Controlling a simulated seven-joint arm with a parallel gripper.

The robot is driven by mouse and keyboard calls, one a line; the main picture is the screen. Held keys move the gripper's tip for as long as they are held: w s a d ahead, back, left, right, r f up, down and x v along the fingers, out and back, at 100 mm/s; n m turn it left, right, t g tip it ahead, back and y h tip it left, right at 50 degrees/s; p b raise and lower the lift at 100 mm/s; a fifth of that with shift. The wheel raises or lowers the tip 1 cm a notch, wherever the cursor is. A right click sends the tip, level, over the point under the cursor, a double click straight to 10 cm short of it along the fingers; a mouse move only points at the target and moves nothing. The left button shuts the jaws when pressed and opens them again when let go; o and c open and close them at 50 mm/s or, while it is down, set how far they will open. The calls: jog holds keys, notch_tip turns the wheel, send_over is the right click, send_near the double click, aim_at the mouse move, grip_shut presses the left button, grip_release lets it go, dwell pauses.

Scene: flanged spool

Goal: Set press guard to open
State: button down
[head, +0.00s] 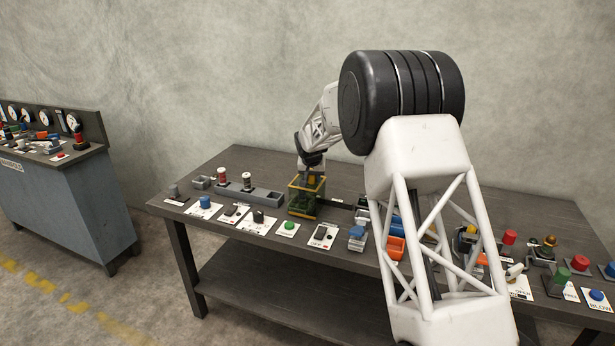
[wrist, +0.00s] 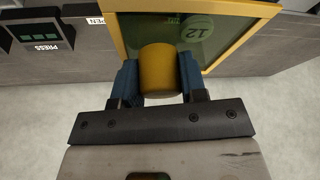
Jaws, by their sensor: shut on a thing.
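The press guard (head: 306,198) is a green-tinted clear box with a yellow frame, standing on the dark table. In the wrist view its yellow frame (wrist: 222,8) and green panel (wrist: 215,40) fill the upper middle, with a round mark reading 12. A yellow cylindrical handle (wrist: 158,68) sticks out toward the camera. My gripper (wrist: 160,82) has its two blue fingers shut on the handle, one on each side. In the head view my gripper (head: 311,172) is at the top of the guard, small and partly hidden. I cannot tell how far the guard is open.
A PRESS plate (wrist: 40,32) and a partly cut-off label ending in PEN (wrist: 92,20) lie left of the guard. A blue button (head: 205,201), a green button (head: 289,226) and several other controls crowd the table (head: 240,165). My arm hides part of the table's right half.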

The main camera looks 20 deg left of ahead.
jog(key=d, duration=1)
jog(key=shift+d, duration=0.4)
jog(key=c, duration=0.7)
grip_release()
jog(key=shift+d, duration=0.1)
jog(key=shift+o, duration=0.2)
jog(key=shift+r, duration=0.15)
jog(key=v, duration=0.7)
jog(key=shift+s+r, duration=0.2)
